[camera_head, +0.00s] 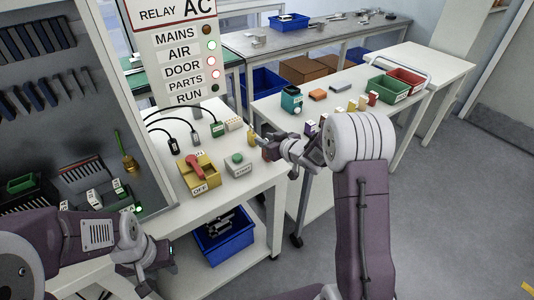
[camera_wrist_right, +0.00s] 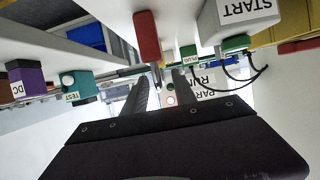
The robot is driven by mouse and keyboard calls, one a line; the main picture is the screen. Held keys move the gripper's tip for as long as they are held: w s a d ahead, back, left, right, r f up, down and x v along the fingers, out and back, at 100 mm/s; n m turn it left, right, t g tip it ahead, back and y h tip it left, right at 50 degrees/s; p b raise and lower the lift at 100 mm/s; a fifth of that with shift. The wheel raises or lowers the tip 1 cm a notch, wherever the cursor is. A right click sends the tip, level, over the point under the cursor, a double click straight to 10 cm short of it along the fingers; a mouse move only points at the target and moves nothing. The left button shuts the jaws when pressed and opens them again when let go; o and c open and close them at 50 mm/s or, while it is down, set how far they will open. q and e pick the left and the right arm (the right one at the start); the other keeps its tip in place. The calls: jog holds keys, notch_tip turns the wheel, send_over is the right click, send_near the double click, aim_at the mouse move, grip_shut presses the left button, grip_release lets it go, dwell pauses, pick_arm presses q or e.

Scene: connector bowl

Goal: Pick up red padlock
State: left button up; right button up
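In the right wrist view, which is upside down, a red block-shaped thing (camera_wrist_right: 147,36), probably the red padlock, stands on the near white table. Thin dark metal shows near its end, by the fingertips. My right gripper (camera_wrist_right: 160,80) has its two fingers apart with a gap between them; the red thing lies just beyond the tips, and I cannot tell whether they touch. In the head view my right gripper (camera_head: 264,143) is low over the table's right edge, and I cannot make out the padlock there. My left gripper (camera_head: 160,262) is at lower left, its fingers unclear.
A yellow switch box with a red handle (camera_head: 198,176) and a grey START box (camera_head: 238,164) stand close left of my right gripper. A small yellow thing (camera_head: 251,137) is beside its tip. The second table (camera_head: 335,108) bears several small items and bins.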

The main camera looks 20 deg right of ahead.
jog(key=x, duration=0.2)
jog(key=shift+w+f, duration=0.2)
jog(key=shift+w, duration=0.05)
jog(key=shift+s+r, duration=0.1)
jog(key=shift+s, duration=0.05)
jog(key=c, duration=0.3)
grip_shut()
notch_tip(320, 180, up, 10)
jog(key=p, duration=0.4)
